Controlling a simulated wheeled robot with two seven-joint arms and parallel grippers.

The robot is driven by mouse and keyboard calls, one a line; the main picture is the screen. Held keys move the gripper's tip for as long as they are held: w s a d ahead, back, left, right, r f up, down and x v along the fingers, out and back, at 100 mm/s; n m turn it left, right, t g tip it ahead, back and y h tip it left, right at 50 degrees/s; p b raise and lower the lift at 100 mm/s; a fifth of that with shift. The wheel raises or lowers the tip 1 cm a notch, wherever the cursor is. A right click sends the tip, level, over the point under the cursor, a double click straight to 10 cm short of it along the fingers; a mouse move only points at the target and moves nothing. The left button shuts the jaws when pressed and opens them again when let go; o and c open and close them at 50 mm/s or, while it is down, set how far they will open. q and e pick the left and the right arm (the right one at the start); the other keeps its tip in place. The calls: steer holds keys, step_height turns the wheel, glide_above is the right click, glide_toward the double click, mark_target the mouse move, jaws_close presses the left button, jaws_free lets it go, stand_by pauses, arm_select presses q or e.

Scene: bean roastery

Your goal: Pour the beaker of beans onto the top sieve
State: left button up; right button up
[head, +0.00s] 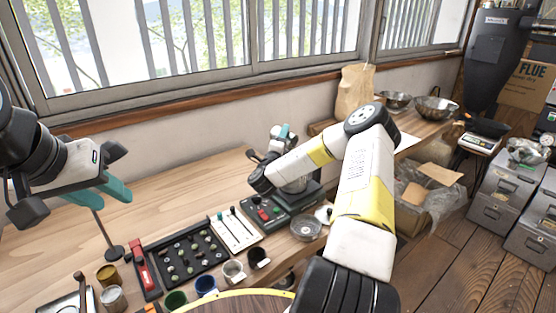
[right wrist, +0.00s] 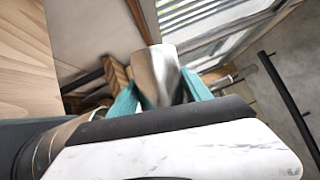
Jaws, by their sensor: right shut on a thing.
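In the right wrist view a shiny metal beaker (right wrist: 158,72) sits between the teal fingers of my right gripper (right wrist: 160,98), which is shut on it. Its contents cannot be seen. In the head view my right forearm crosses in front of the sieve stack, a round grey metal body (head: 295,185) on a dark base. The forearm hides much of the stack, and its top sieve cannot be made out. The right hand (head: 284,133) shows only in part behind the forearm. My left gripper (head: 118,170) is open and empty above the left of the bench.
On the wooden bench (head: 190,190) are a black tray of beans (head: 185,268), a white tray (head: 235,228), a glass dish (head: 306,227), several cups and a thin stand (head: 112,253). A paper bag (head: 355,90) and metal bowls (head: 436,108) stand farther right. The bench's back left is clear.

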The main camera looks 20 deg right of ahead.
steer(key=shift+s+d+r+m+h, duration=0.2)
steer(key=shift+m+h, duration=0.1)
steer(key=shift+m, duration=0.35)
steer(key=shift+s+d+r+m+h, duration=0.15)
steer(key=shift+m+h, duration=0.15)
steer(key=shift+m, duration=0.3)
steer(key=shift+s+d+r+m+h, duration=0.1)
steer(key=shift+s+m+h, duration=0.15)
steer(key=shift+m, duration=0.4)
stand_by(3.5)
